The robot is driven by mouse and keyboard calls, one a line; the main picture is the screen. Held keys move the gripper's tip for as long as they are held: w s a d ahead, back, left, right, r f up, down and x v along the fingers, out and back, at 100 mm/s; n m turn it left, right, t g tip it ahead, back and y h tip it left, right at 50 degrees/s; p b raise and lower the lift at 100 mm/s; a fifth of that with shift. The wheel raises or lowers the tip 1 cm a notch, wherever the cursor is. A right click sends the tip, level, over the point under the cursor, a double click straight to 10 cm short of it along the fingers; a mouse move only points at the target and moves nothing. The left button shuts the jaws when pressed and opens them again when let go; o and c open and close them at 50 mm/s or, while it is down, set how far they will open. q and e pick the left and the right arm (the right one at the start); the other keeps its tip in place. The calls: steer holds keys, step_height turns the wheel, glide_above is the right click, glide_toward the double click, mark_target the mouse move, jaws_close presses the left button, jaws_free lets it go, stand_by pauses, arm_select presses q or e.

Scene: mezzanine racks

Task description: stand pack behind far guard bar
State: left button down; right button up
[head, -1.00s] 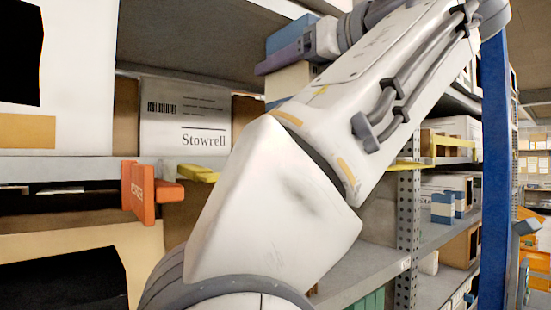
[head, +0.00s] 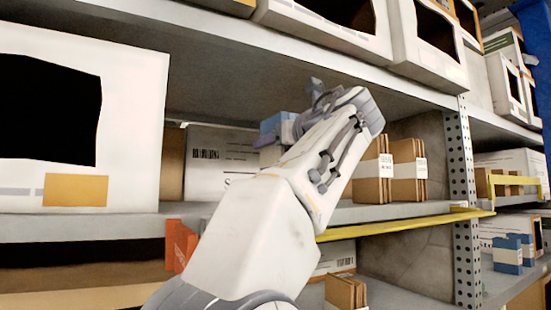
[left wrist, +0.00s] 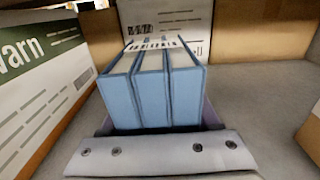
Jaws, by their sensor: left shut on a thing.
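The pack is a bundle of three blue boxes with a white label band on top; it fills the middle of the left wrist view (left wrist: 152,90). My left gripper (head: 276,137) is shut on it, with purple fingers at its sides. In the head view the pack's blue end (head: 272,124) shows inside the middle shelf bay, partly hidden by my gripper. I cannot tell whether its base touches the shelf. A yellow guard bar (head: 400,223) runs along the shelf's front edge, and my forearm reaches in above it. Another yellow bar (head: 520,185) is farther right. My right gripper is out of view.
Brown cartons (head: 407,170) stand right of my wrist, and a white labelled box (head: 215,150) stands behind the pack. A green-labelled box (left wrist: 45,80) is close on the pack's left. Bare shelf (left wrist: 245,90) lies to its right. A perforated post (head: 461,165) and orange tag (head: 180,245) are nearby.

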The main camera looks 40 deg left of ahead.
arm_select(q)
steer(key=shift+f+b, duration=0.5)
steer(key=shift+f, duration=1.25)
steer(key=shift+f, duration=0.1)
steer(key=shift+c, duration=0.6)
jaws_free()
steer(key=shift+w, duration=0.1)
steer(key=shift+r, duration=0.2)
steer(key=b+v, duration=0.2)
steer(key=v, duration=0.9)
steer(key=shift+f+b, duration=0.2)
steer(key=shift+b, duration=0.1)
steer(key=shift+s+d, duration=0.25)
steer(key=shift+d, duration=0.15)
